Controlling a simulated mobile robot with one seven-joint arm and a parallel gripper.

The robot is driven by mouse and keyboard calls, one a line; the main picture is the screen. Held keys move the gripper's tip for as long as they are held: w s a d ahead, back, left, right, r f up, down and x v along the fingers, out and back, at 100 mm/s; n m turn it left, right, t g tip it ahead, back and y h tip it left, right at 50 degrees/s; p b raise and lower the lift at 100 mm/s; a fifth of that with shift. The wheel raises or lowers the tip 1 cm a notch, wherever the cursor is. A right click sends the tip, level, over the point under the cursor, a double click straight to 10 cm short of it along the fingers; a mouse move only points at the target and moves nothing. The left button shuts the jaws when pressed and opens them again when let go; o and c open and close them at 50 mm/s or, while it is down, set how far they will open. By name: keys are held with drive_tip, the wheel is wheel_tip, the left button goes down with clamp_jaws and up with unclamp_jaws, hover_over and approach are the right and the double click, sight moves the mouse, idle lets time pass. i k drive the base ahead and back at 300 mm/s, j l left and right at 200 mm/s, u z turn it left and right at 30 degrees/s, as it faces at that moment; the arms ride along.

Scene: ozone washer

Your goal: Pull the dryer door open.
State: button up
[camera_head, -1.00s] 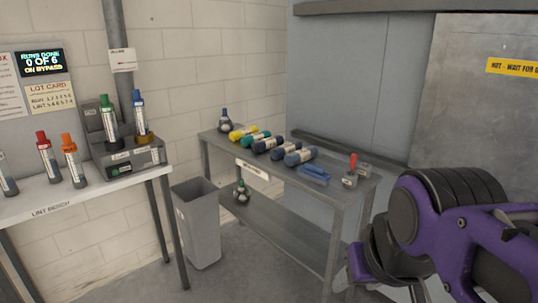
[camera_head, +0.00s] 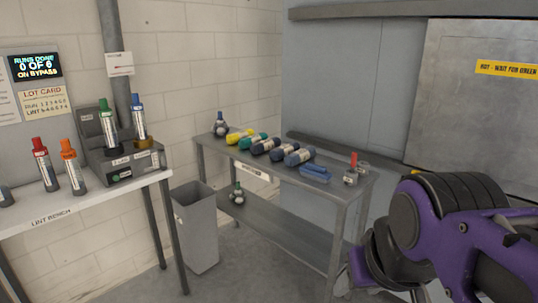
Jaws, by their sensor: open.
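A grey metal panel (camera_head: 475,115) stands at the right edge, with a yellow sign (camera_head: 507,69) reading "HOT - WAIT FOR GREEN". It may be the dryer door, but I cannot tell for sure. It looks flush with the grey wall beside it, and no handle shows. Its right side is cut off by the frame, and my purple arm hides its lower part. My gripper (camera_head: 388,291) is at the bottom right, mostly cut off. Its fingers look apart and empty, in front of the panel and apart from it.
A grey table (camera_head: 345,200) holding several dark, green and yellow rolls, a blue tray (camera_head: 315,174) and a red-topped item (camera_head: 352,170) stands left of my arm. A grey bin (camera_head: 196,230) and the lint bench (camera_head: 85,205) with several tubes are farther left.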

sight(475, 109)
drive_tip(key=z, duration=1.4)
drive_tip(key=i+l, duration=0.2)
drive_tip(key=l, duration=0.15)
drive_tip(key=i+l, duration=0.2)
drive_tip(key=l, duration=0.15)
drive_tip(key=i+l, duration=0.2)
drive_tip(key=l, duration=0.15)
